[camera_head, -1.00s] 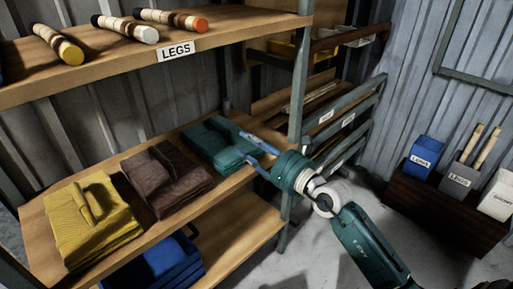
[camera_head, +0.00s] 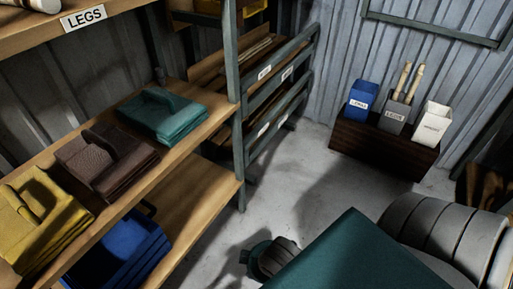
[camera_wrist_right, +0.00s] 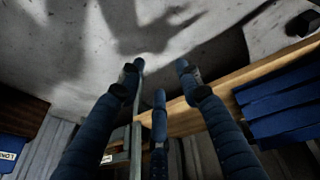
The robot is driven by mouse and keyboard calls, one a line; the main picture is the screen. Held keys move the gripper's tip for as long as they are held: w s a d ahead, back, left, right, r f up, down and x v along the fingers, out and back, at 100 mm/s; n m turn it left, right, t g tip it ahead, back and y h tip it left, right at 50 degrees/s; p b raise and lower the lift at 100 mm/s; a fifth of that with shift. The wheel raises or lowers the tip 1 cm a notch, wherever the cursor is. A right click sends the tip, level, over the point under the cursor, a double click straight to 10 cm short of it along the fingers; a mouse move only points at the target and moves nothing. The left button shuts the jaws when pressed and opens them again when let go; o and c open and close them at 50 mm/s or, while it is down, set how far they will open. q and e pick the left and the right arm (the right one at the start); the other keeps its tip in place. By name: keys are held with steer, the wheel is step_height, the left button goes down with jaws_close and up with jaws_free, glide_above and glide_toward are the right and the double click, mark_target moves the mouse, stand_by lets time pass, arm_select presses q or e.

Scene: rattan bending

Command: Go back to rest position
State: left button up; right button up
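My right arm fills the lower right of the head view, with a large green link (camera_head: 350,255) and grey rings. My right gripper (camera_wrist_right: 160,78) shows in the right wrist view. Its dark blue fingers are spread apart with nothing between them, and the grey floor lies beyond. The gripper is clear of the shelf stacks. My left gripper is in neither view.
A wooden shelf (camera_head: 190,137) on the left holds yellow (camera_head: 42,215), brown (camera_head: 106,160) and teal (camera_head: 162,115) folded stacks. Blue stacks (camera_head: 118,250) sit below. A dark crate (camera_head: 385,146) with blue, grey and white boxes stands by the back wall. Open floor lies between.

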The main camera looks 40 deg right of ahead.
steer(key=shift+s+a+f+g+y, duration=0.2)
steer(key=shift+s+a, duration=0.35)
steer(key=shift+s, duration=0.05)
steer(key=shift+s+a+f+g+y, duration=0.15)
steer(key=shift+s+a+g+y, duration=0.05)
steer(key=shift+s+a, duration=0.4)
steer(key=shift+d, duration=0.1)
